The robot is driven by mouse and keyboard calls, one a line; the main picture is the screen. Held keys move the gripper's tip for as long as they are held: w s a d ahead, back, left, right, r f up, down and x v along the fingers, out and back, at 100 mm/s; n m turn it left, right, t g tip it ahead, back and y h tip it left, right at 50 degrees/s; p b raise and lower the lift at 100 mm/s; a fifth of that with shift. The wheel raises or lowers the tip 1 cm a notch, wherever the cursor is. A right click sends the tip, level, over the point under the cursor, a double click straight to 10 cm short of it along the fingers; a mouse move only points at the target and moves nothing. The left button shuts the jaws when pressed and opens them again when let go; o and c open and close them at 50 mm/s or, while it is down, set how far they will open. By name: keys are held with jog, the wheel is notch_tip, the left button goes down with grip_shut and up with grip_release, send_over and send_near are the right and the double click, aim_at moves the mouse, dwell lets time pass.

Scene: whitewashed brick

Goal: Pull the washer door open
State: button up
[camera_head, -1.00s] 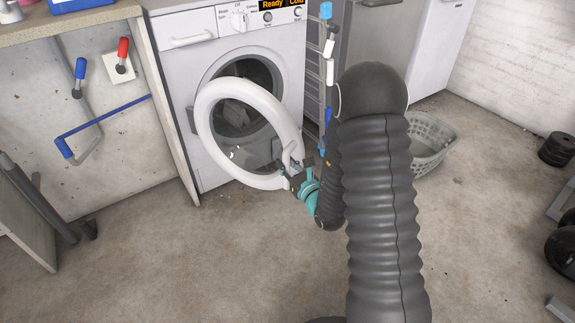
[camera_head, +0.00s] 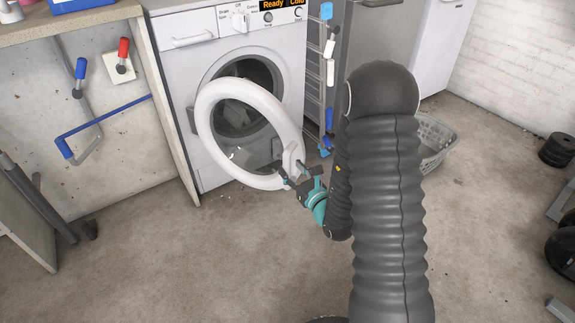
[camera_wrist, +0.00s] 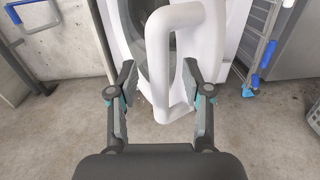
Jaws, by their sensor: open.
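The white washer (camera_head: 222,46) stands against the wall. Its round door (camera_head: 212,133) is swung partway open, with a white ring around dark glass, and the drum opening (camera_head: 250,75) shows behind it. The door's white handle (camera_head: 292,158) is on the ring's right side; in the wrist view the handle (camera_wrist: 160,62) stands ahead, between the lines of the two fingers. My gripper (camera_head: 292,182) is open beside the handle. In the wrist view my gripper's fingertips (camera_wrist: 158,78) are spread apart on either side of the handle's lower part, with nothing clamped between them.
A drying rack (camera_head: 327,75) with blue parts stands right of the washer. A grey laundry basket (camera_head: 437,140) is on the floor beyond my arm. A wooden side panel (camera_head: 170,120) borders the washer's left. The concrete floor (camera_head: 190,260) in front is clear.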

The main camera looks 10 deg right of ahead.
jog(key=shift+v, duration=2.05)
